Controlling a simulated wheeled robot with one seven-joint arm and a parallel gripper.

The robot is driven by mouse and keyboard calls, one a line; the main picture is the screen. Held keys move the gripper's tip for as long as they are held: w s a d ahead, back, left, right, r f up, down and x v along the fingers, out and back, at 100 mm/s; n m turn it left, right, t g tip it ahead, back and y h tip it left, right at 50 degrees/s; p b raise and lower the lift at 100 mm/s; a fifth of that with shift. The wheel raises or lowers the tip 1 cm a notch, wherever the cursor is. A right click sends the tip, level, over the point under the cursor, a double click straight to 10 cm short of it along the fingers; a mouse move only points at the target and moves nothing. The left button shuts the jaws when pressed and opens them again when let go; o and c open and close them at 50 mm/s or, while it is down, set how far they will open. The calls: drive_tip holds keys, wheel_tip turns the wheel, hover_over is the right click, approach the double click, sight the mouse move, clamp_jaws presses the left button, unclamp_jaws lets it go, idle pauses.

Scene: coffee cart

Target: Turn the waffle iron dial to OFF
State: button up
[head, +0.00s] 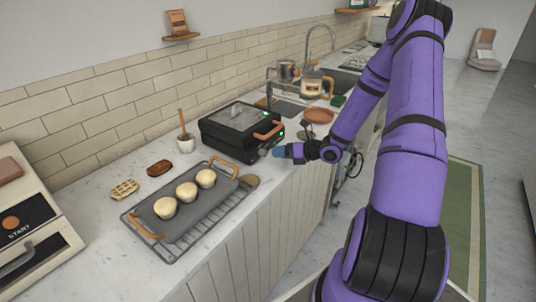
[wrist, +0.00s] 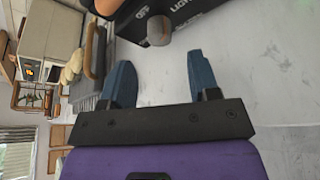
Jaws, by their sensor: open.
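The black waffle iron (head: 228,140) stands on the counter with its lid down, an orange handle at its front and small green lights. Its grey dial (wrist: 159,31) shows in the wrist view, on the black front face, beside the printed words OFF and LIGHT. I cannot tell which mark the dial points at. My gripper (head: 276,151) is at the front right of the waffle iron. In the wrist view my gripper (wrist: 158,60) is open, its blue fingers apart and empty. The dial lies just beyond the fingertips, between them in the picture and not gripped.
A grey tray (head: 190,225) with several pale dough balls lies left of the waffle iron, along the counter edge. A white cup (head: 186,145) with a wooden-handled tool stands behind. A terracotta plate (head: 319,116) and a coffee pot (head: 311,86) are to the right.

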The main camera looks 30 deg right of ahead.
sight(266, 153)
drive_tip(key=shift+x, duration=2.8)
drive_tip(key=c, duration=0.9)
